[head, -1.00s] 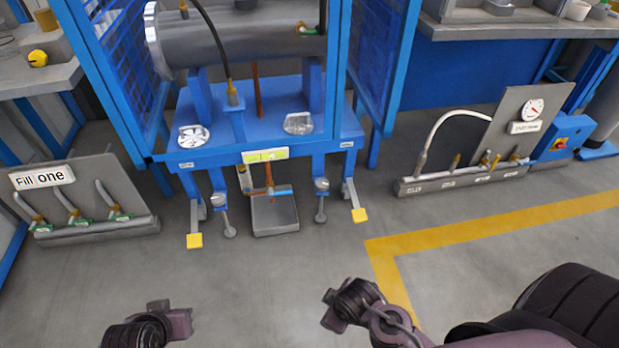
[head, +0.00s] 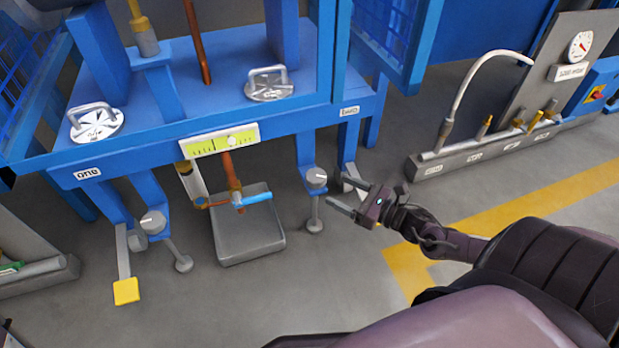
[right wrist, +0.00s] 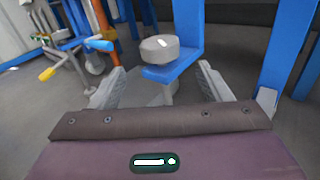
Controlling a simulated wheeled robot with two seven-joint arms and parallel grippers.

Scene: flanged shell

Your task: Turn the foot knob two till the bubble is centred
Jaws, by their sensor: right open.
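Foot knob two (head: 317,177) is a grey round knob with a white mark, on a blue bracket under the frame's right side, below the label two (head: 349,111). In the right wrist view the knob (right wrist: 159,49) stands ahead, between and beyond the finger tips. My right gripper (head: 348,193) is open and empty, just right of the knob and apart from it. Its fingers (right wrist: 160,85) also show in the wrist view. The level (head: 220,141) is a yellow-green strip on the frame's front edge; its pale bubble sits right of the middle. My left gripper is out of view.
Foot knob one (head: 152,222) is on the left bracket, near a yellow-tipped pedal (head: 126,290). A pipe rack with a gauge (head: 580,46) stands right. Floor in front is clear.

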